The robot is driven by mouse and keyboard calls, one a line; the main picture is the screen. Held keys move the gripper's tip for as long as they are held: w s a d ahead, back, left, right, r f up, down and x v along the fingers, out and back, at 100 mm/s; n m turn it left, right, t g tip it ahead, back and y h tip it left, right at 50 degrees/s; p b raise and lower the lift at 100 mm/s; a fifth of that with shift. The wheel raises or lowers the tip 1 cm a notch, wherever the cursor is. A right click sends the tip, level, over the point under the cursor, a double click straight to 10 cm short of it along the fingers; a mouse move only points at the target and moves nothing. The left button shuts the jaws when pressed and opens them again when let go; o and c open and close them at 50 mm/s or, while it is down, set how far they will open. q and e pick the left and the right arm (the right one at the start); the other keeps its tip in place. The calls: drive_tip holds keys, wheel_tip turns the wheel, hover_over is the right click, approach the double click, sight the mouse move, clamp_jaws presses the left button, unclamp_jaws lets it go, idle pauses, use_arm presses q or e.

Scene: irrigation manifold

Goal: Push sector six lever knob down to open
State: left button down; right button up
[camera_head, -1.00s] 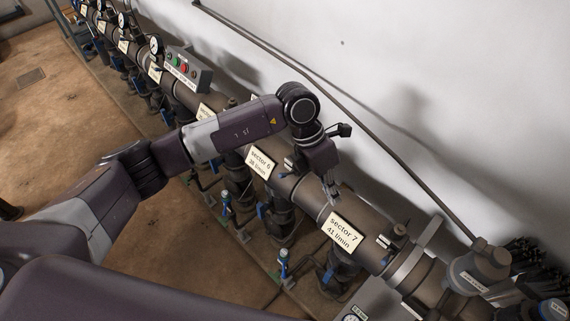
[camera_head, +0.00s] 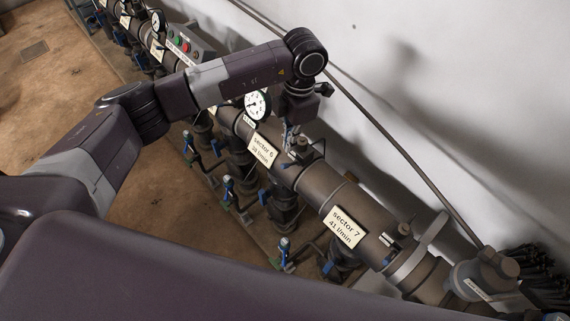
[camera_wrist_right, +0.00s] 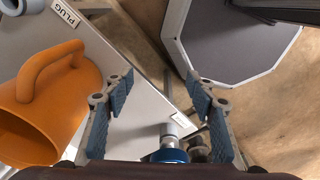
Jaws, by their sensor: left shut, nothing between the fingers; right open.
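The sector 6 label (camera_head: 262,150) is on the dark manifold pipe (camera_head: 316,180) in the head view. Valves with blue lever handles hang below the pipe, including one handle (camera_head: 264,197) below the label and others further out (camera_head: 229,188) and (camera_head: 284,246). I cannot tell for sure which lever belongs to sector six. My left gripper (camera_head: 289,138) points down just behind the sector 6 label, close above the pipe. It is shut and empty, apart from the levers. My right gripper (camera_wrist_right: 160,88) is open and empty in the right wrist view.
The sector 7 label (camera_head: 344,228) is further right. A round gauge (camera_head: 257,104) stands beside my left arm. A wall with a slanting conduit (camera_head: 400,150) runs behind the pipe. In the right wrist view, an orange jug (camera_wrist_right: 45,100) lies left of my open fingers on a grey surface.

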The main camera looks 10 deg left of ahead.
sight(286, 164)
use_arm(q)
drive_tip(key=shift+f, duration=0.55)
drive_tip(key=f, duration=0.2)
drive_tip(key=f+b, duration=0.1)
drive_tip(key=f, duration=0.1)
drive_tip(key=shift+s+a+f, duration=0.15)
drive_tip(key=shift+s, duration=0.05)
drive_tip(key=shift+a+f+b, duration=0.1)
drive_tip(key=shift+f+b, duration=0.25)
drive_tip(key=shift+f, duration=0.4)
